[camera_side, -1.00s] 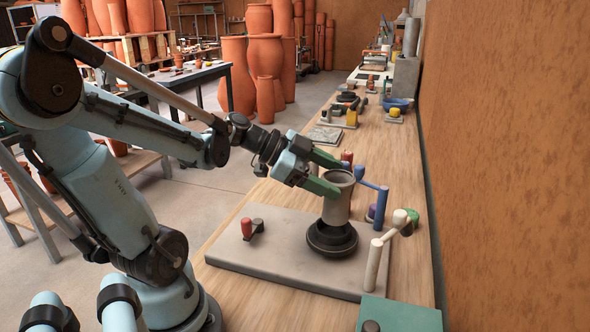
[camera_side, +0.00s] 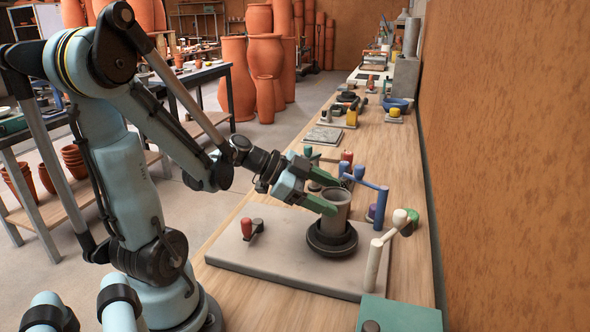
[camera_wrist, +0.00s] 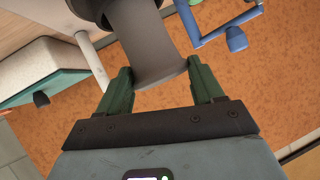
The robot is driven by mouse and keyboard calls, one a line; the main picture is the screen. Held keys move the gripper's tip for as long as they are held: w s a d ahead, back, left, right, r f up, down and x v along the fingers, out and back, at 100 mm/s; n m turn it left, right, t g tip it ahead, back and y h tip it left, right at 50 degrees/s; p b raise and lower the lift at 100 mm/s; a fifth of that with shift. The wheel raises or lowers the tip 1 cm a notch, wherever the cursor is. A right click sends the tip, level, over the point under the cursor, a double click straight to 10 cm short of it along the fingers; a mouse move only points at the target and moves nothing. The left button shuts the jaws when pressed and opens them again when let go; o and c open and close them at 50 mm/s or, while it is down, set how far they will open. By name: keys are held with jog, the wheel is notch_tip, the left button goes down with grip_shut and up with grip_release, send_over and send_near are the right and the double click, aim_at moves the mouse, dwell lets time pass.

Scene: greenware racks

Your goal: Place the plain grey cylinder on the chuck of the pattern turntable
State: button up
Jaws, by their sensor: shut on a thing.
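The plain grey cylinder (camera_side: 337,212) stands upright at the black round chuck (camera_side: 332,245) on the pale slab of the turntable (camera_side: 275,262). Its lower end appears within the chuck's ring; the exact contact at the base is hidden. My gripper (camera_side: 332,197) has its green fingers on either side of the cylinder near its upper rim and is shut on it. In the wrist view the grey cylinder (camera_wrist: 155,45) lies between the two green fingertips, with part of the dark chuck (camera_wrist: 215,10) beyond it.
A red-handled lever (camera_side: 248,229) stands on the slab left of the chuck. A blue crank (camera_side: 373,188) and a white post with arm (camera_side: 374,262) stand close on the right. A green-topped block (camera_side: 400,314) is at the front, and the brown wall (camera_side: 505,150) bounds the right.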

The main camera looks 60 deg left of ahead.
jog(key=shift+f, duration=0.1)
jog(key=o, duration=1.4)
jog(key=v, duration=0.7)
jog(key=shift+s+r, duration=0.2)
jog(key=shift+r, duration=0.05)
jog(key=x, duration=0.7)
jog(key=shift+w+f, duration=0.25)
jog(key=shift+r, duration=1.1)
